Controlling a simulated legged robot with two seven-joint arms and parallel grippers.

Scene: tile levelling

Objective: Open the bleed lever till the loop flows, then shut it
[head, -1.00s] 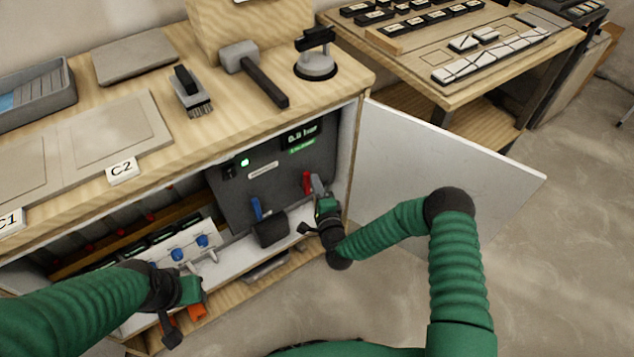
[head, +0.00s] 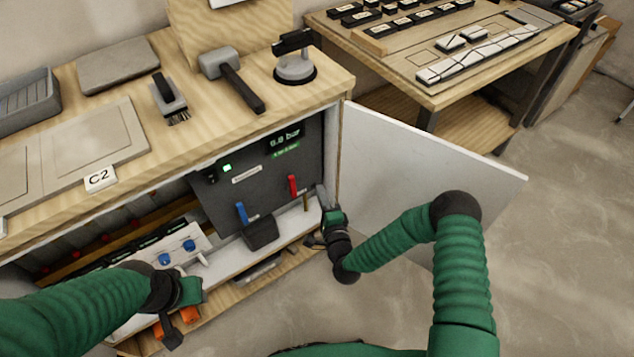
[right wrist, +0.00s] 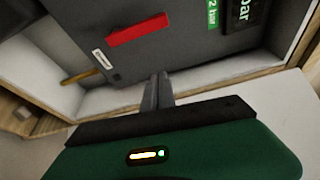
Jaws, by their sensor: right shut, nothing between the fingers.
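A dark panel (head: 215,205) in the open cabinet carries a red lever (head: 293,186), a blue lever (head: 241,212) and a small brass-coloured stem (head: 306,202). I cannot read which is the bleed lever. The red lever (right wrist: 140,30) and brass stem (right wrist: 82,77) also show in the right wrist view. My right gripper (head: 322,196) is shut and empty, right of the red lever and brass stem, apart from both. Its fingers (right wrist: 158,92) point toward the panel. My left gripper (head: 178,295) is low at the cabinet's left front; its jaws are unclear.
A pressure display (head: 284,140) and a lit green lamp (head: 227,168) are on the panel. A dark box (head: 261,234) sits below the blue lever. The open white door (head: 425,175) stands close right of my right gripper. Blue-knobbed valves (head: 175,250) are at left.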

